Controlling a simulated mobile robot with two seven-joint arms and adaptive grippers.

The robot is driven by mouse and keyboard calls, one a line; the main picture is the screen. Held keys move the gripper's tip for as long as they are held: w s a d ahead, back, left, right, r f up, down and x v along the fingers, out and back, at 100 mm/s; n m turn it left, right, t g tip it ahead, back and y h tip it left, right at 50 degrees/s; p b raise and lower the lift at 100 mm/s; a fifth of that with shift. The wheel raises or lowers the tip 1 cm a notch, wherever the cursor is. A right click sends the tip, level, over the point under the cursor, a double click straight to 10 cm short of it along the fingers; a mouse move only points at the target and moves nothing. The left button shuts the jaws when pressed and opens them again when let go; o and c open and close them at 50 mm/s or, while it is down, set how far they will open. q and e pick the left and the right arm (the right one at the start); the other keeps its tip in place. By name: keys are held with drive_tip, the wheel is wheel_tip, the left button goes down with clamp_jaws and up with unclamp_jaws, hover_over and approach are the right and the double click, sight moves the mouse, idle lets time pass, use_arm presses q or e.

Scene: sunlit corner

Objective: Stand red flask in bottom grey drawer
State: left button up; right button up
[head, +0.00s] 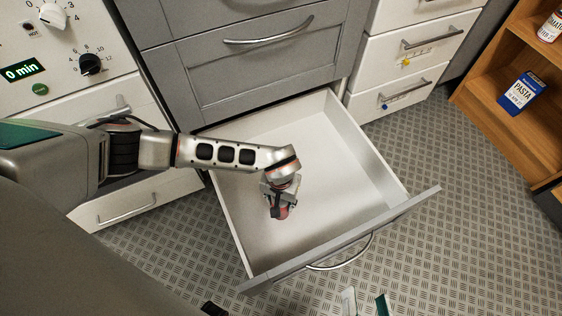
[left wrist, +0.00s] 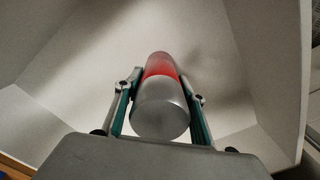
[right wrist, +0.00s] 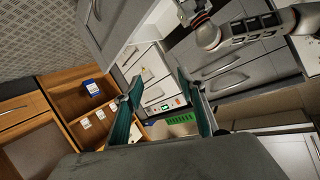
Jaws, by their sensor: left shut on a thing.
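The bottom grey drawer (head: 355,215) is pulled open, with a bare white inside. My left gripper (left wrist: 164,92) is shut on the red flask (left wrist: 160,68) inside the drawer's walls. The flask has a wide red band and a silver end facing the camera. In the head view only a small red part of the flask (head: 281,212) shows below the left gripper (head: 279,199). I cannot tell whether it touches the drawer floor. My right gripper (right wrist: 161,80) is open and empty; its two fingers also show at the bottom edge of the head view (head: 366,304).
A wooden shelf (head: 490,85) with a blue pasta box (head: 521,91) stands at the right. White drawers (head: 412,55) are shut beside the grey unit. A panel with knobs (head: 60,50) is at the upper left. The metal floor (head: 470,220) right of the drawer is clear.

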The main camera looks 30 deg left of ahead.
use_arm(q)
drive_tip(key=shift+f, duration=0.2)
drive_tip(key=o, duration=1.5)
use_arm(e)
drive_tip(key=shift+d+f, duration=0.1)
drive_tip(key=shift+d, duration=0.05)
